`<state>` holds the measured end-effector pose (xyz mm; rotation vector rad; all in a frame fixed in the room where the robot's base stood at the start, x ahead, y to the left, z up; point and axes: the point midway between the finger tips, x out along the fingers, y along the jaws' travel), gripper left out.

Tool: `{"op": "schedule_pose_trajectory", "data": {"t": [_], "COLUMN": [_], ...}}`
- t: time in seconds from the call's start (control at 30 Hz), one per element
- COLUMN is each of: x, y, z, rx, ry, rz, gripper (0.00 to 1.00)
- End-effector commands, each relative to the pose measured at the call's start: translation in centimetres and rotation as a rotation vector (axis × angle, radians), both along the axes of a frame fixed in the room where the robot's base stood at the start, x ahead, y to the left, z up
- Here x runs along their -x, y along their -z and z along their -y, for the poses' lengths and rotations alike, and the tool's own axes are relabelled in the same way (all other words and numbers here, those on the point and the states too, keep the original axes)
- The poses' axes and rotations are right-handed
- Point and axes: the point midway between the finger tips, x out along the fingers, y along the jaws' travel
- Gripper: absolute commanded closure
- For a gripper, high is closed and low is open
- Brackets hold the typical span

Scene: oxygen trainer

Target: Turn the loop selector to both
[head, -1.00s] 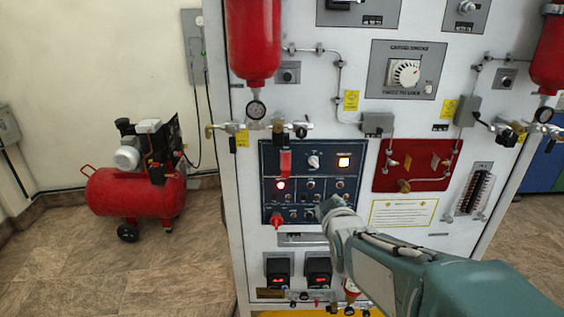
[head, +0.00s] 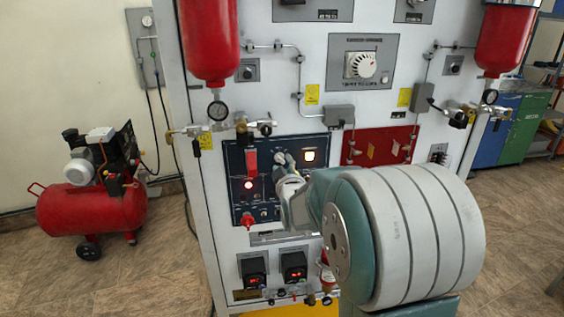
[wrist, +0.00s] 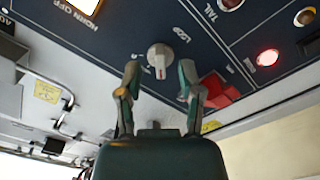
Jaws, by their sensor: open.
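In the head view the knob (head: 280,157) sits near the top middle of the panel (head: 236,205). My gripper (wrist: 158,78) is open, its fingers either side of the knob in the picture. I cannot tell whether they touch it. In the head view my gripper (head: 286,166) and arm hide the panel's lower right.
A red switch cover (head: 251,163) and a lit amber lamp (head: 310,156) flank the knob. A lit red lamp (head: 248,185) is below. Gas fittings (head: 240,129) jut out above the panel. A red compressor (head: 92,208) stands on the floor at left.

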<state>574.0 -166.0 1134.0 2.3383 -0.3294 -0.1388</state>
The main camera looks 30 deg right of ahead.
Motion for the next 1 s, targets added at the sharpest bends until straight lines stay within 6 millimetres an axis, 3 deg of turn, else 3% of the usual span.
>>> {"op": "schedule_pose_trajectory", "data": {"t": [0.2,0.47,0.5,0.6,1.0], "x": [-1.9,-2.1,-2.1,-2.1,-2.2], "y": [0.0,0.1,0.1,0.1,-0.1], "z": [0.8,1.1,1.0,0.9,0.7], "rx": [-0.002,-0.004,-0.004,-0.003,-0.001], "ry": [0.0,0.001,0.001,0.001,-0.004], "rz": [0.001,-0.001,-0.001,-0.001,0.004], "gripper": [0.52,0.52,0.59,1.0,1.0]}}
